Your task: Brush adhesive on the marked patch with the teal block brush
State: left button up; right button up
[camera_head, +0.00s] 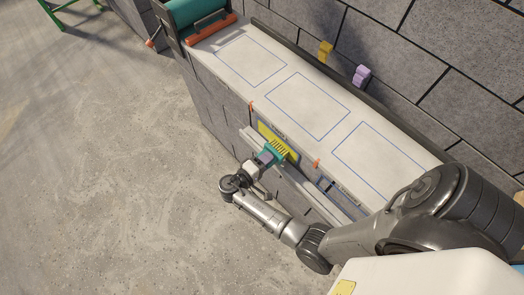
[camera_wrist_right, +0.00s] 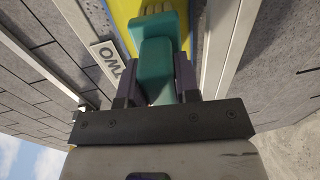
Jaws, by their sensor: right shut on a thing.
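My right gripper (camera_head: 264,160) is shut on the teal block brush (camera_head: 271,152), in front of the wall's upright face. I cannot tell whether the bristles touch the patch. My left gripper is out of view.
The wall's pale top (camera_head: 250,62) carries blue-outlined rectangles. A teal roll (camera_head: 197,14) lies at its far end. A yellow block (camera_head: 325,52) and a purple block (camera_head: 361,76) are along the back wall. Orange markers (camera_head: 316,163) edge the top. Open concrete floor (camera_head: 110,170) lies left.

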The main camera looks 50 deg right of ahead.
jog(key=shift+s+a+p, duration=0.1)
jog(key=shift+s+p, duration=0.2)
jog(key=shift+s, duration=0.55)
jog(key=s+p, duration=0.1)
jog(key=s, duration=0.1)
jog(key=s+p, duration=0.1)
jog(key=shift+s+a, duration=0.4)
